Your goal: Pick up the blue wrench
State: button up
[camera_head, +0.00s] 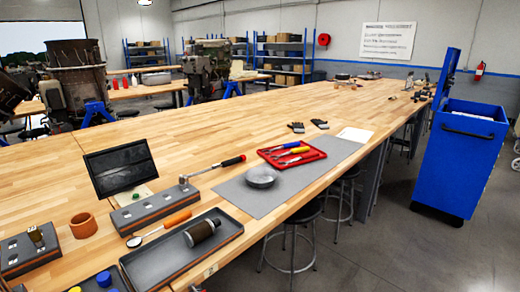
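A red tray (320,154) lies on a grey mat (235,193) on the long wooden workbench. Several slim tools lie in the tray, with blue, yellow and red parts. A small blue tool (285,146) in the tray may be the blue wrench, but it is too small to tell its shape. No other clear blue wrench shows on the bench. My gripper is not in view.
A round metal part (261,177) sits on the mat by the tray. Nearer are a dark tray (150,270) with a cylinder, a tablet (119,167) and a ratchet (213,170). Black gloves (296,127) lie beyond. Stools stand below the bench; a blue cart (465,150) stands right.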

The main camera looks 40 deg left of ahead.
aim_at(291, 145)
jog(key=i+l+u, duration=0.15)
jog(key=u, duration=1.3)
jog(key=k+j+z, duration=0.15)
jog(key=z, duration=1.95)
jog(key=i+j+z, duration=0.1)
jog(key=z, duration=0.4)
jog(key=k+l+u, duration=0.25)
jog(key=u, duration=0.65)
jog(key=i+u, duration=0.15)
jog(key=u, duration=0.7)
jog(key=i+u, duration=0.1)
jog(key=u, duration=0.3)
jog(key=l+u, duration=0.1)
jog(key=u, duration=0.3)
jog(key=i, duration=0.05)
